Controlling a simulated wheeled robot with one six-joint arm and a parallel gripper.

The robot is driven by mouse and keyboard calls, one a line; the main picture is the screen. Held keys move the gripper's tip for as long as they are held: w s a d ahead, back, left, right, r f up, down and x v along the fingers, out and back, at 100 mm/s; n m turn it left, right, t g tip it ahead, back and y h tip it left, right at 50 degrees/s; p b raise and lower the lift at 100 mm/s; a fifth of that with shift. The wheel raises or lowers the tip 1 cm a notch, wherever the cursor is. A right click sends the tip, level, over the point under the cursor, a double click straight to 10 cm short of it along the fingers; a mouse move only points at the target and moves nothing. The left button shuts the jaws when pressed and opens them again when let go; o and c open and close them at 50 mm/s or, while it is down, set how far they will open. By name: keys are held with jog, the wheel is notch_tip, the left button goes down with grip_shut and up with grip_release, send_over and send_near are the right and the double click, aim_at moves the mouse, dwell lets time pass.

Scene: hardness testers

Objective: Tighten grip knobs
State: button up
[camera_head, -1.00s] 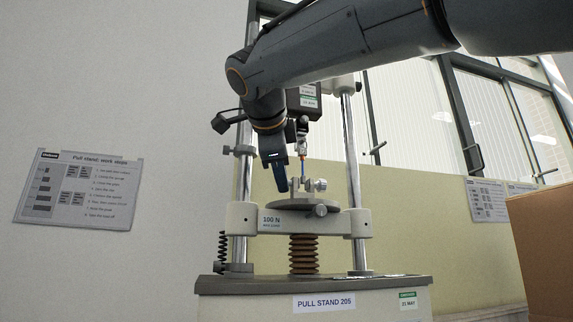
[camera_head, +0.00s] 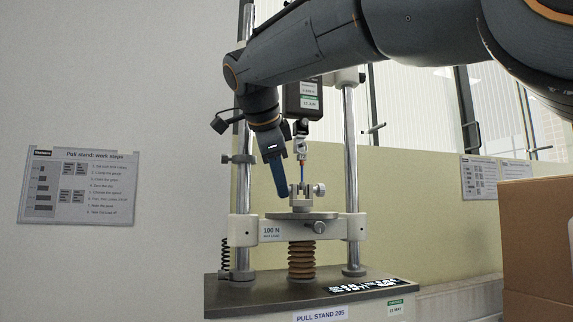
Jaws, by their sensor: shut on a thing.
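The pull stand (camera_head: 352,180) has two chrome columns. Its lower grip (camera_head: 303,198) is a small metal fork on a round plate above the crosshead marked 100 N. A silver grip knob (camera_head: 319,189) sticks out on the fork's right side. The upper grip (camera_head: 301,140) hangs below the dark force gauge (camera_head: 303,100), with a thin blue and orange sample between the grips. My gripper (camera_head: 282,192) points down at the fork's left side, its blue finger covering the left knob. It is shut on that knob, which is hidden.
A work-steps sheet (camera_head: 79,187) is on the left wall. A cardboard box (camera_head: 545,250) stands at the right. A black-and-white marked strip (camera_head: 373,286) lies on the stand's base. A spring (camera_head: 225,258) hangs by the left column.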

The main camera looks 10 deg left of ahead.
jog(key=shift+g+p, duration=0.3)
jog(key=shift+p, duration=0.5)
jog(key=o, duration=1)
jog(key=shift+o, duration=0.2)
jog(key=shift+r, duration=0.1)
jog(key=v, duration=0.7)
jog(key=shift+s+r, duration=0.2)
jog(key=shift+r, duration=0.05)
jog(key=shift+a, duration=0.1)
